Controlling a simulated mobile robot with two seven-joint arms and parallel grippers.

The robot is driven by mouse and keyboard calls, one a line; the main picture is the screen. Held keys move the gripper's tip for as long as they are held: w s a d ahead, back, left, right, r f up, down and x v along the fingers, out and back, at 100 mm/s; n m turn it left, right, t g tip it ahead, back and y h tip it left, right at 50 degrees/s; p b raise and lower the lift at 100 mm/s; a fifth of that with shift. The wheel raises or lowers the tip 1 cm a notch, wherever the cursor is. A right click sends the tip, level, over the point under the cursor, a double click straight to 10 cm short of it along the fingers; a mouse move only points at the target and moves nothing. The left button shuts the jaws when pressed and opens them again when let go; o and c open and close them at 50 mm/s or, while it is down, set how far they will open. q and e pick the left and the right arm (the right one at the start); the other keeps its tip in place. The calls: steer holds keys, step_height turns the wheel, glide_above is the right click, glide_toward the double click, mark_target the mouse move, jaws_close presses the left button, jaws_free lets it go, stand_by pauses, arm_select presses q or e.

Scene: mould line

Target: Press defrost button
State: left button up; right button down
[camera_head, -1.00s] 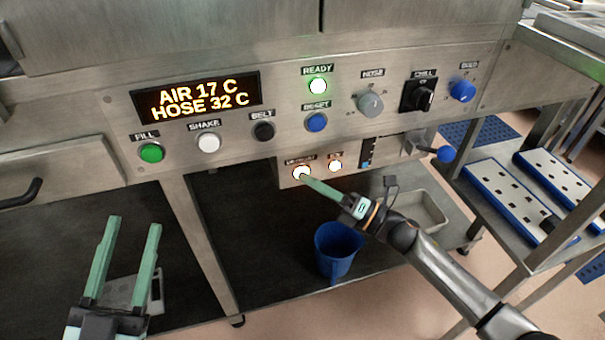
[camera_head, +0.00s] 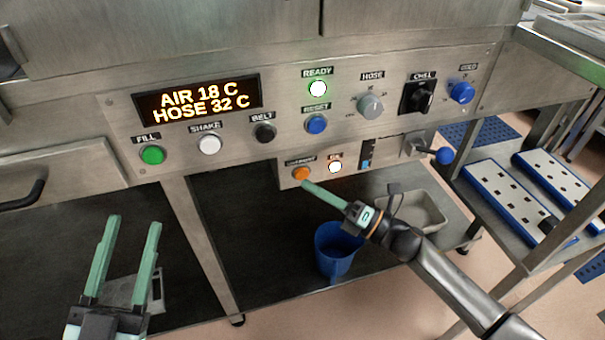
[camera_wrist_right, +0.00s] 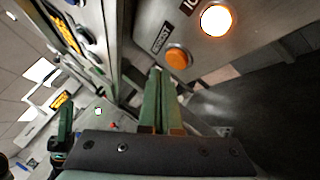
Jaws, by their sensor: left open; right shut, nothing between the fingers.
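The defrost button (camera_head: 301,174) is orange and unlit, on a small lower panel (camera_head: 349,163) under the main control panel. It also shows in the right wrist view (camera_wrist_right: 178,58). My right gripper (camera_head: 305,184) is shut and empty, its fingertips just below and in front of the button. In the right wrist view a small gap seems to separate the fingertips (camera_wrist_right: 154,72) from the button. My left gripper (camera_head: 132,222) is open and empty at the lower left, away from the panel.
A lit white button (camera_head: 335,167) sits right of defrost. The display (camera_head: 197,98) reads AIR 18 C, HOSE 32 C. A blue-knobbed lever (camera_head: 444,156) sticks out at right.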

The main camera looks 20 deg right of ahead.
arm_select(q)
steer(key=shift+r+p, duration=0.75)
steer(key=shift+r, duration=0.05)
arm_select(e)
steer(key=s, duration=0.5)
steer(key=shift+d, duration=0.1)
